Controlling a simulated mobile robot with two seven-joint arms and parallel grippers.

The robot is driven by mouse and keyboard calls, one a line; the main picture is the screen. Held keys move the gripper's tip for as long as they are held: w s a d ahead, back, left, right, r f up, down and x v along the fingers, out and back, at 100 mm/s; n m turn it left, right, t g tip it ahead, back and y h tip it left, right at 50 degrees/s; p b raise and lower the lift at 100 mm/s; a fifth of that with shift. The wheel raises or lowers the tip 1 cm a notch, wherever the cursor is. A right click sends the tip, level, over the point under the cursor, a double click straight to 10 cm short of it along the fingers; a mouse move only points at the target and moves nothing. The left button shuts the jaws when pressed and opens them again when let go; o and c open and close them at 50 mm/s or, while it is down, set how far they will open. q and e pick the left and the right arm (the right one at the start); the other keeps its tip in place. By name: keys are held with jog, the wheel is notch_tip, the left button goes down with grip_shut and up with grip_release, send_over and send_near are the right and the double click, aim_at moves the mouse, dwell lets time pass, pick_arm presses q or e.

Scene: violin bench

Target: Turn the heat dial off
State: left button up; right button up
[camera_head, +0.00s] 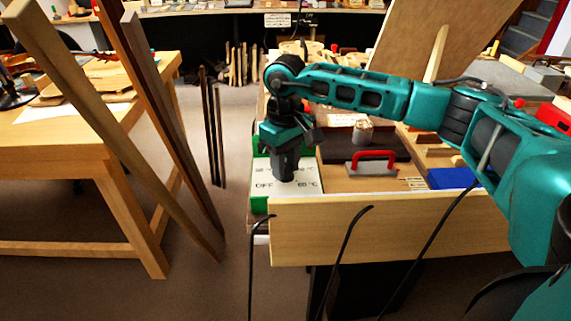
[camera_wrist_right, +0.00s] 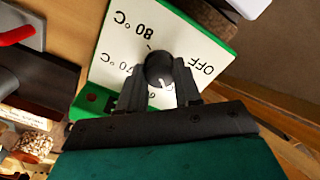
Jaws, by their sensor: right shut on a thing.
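The heat dial (camera_wrist_right: 157,66) is a dark round knob on a white panel (camera_wrist_right: 112,62) with a green frame. The panel shows OFF and 80 °C, and a partly covered 70 °C. A small white mark shows on the knob's side toward my gripper. My right gripper (camera_wrist_right: 161,80) is shut on the dial, one finger on each side. The gripper hides the dial there. My left gripper is not in view.
Right of the panel are a tool with a red handle (camera_head: 372,160), a blue block (camera_head: 453,178) and a jar (camera_head: 363,132). A wooden board (camera_head: 390,225) fronts the bench. Tall wooden strips (camera_head: 165,110) and another table (camera_head: 125,135) stand left.

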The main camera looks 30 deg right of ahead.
jog(key=shift+n, duration=0.6)
jog(key=o, duration=1)
jog(key=shift+o, duration=0.2)
notch_tip(320, 180, up, 13)
jog(key=p, duration=0.2)
